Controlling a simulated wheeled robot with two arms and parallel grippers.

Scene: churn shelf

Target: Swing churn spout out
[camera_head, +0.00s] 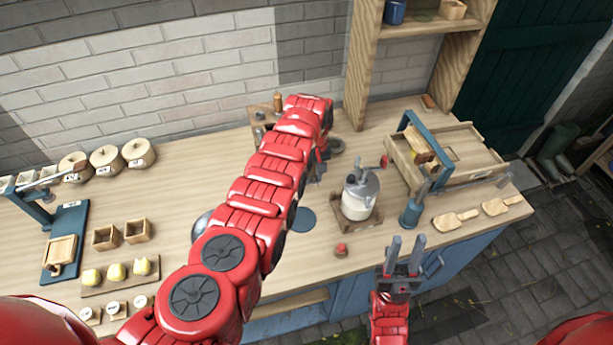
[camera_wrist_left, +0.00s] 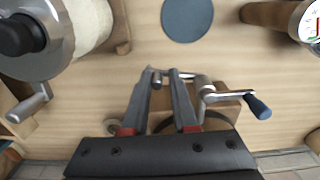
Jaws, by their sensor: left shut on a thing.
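The churn (camera_head: 360,196) is a pale jar with a grey metal lid, standing on a wooden base at the right-middle of the bench. A red-knobbed crank (camera_head: 383,163) is beside its lid. In the left wrist view the churn (camera_wrist_left: 88,28) is at upper left, with a grey metal arm (camera_wrist_left: 32,106) sticking out from its lid. My left gripper (camera_wrist_left: 171,76) is apart from the churn, shut on what looks like the metal shaft of a blue-handled crank (camera_wrist_left: 222,95). The arm hides much of it in the head view. My right gripper (camera_head: 405,248) is open and empty by the front edge.
A blue disc (camera_head: 301,220) lies left of the churn. A blue-handled tool (camera_head: 411,212), wooden paddles (camera_head: 455,220) and a wooden tray (camera_head: 460,165) are to the right. A small red-topped item (camera_head: 341,250) sits near the front edge. Lidded pots (camera_head: 106,160) stand at back left.

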